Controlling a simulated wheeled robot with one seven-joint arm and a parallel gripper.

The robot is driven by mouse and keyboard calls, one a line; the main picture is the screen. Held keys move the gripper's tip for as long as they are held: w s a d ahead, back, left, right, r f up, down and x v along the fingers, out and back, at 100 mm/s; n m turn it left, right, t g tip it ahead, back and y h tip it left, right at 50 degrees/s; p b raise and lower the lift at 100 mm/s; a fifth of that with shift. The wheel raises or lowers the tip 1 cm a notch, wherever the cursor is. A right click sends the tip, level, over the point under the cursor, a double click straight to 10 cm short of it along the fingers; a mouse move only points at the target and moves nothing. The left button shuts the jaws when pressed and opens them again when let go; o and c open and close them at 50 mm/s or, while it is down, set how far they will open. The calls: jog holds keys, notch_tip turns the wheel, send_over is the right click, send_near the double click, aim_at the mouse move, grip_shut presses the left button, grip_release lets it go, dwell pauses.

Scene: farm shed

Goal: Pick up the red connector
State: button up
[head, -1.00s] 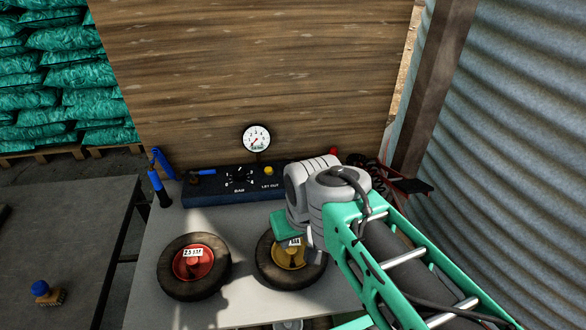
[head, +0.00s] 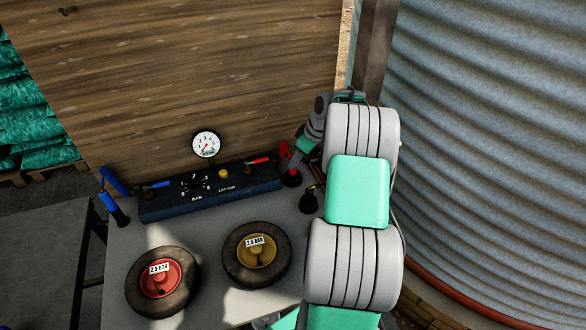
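A red piece with a dark lower end (head: 291,177), which looks like the red connector, stands just right of the blue gauge panel. Another red part shows just above it, beside my gripper, and I cannot tell whether the two are one piece. My gripper (head: 295,160) points down and left, with its grey fingers right at the red piece. They overlap it in the picture; I cannot tell whether they touch it. The fingers are too small and partly covered to show whether they are open or shut.
The blue panel (head: 215,194) carries a round gauge (head: 206,144), a blue lever and a red lever. A blue connector (head: 114,208) hangs at the left. Two wheels, red-hubbed (head: 133,296) and yellow-hubbed (head: 233,276), lie on the bench. A corrugated wall (head: 490,150) stands close at right.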

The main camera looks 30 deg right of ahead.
jog(key=p+x, duration=0.1)
jog(key=x, duration=0.5)
jog(key=shift+w+p, duration=0.15)
jog(key=shift+p, duration=0.25)
jog(key=shift+c, duration=0.4)
grip_shut()
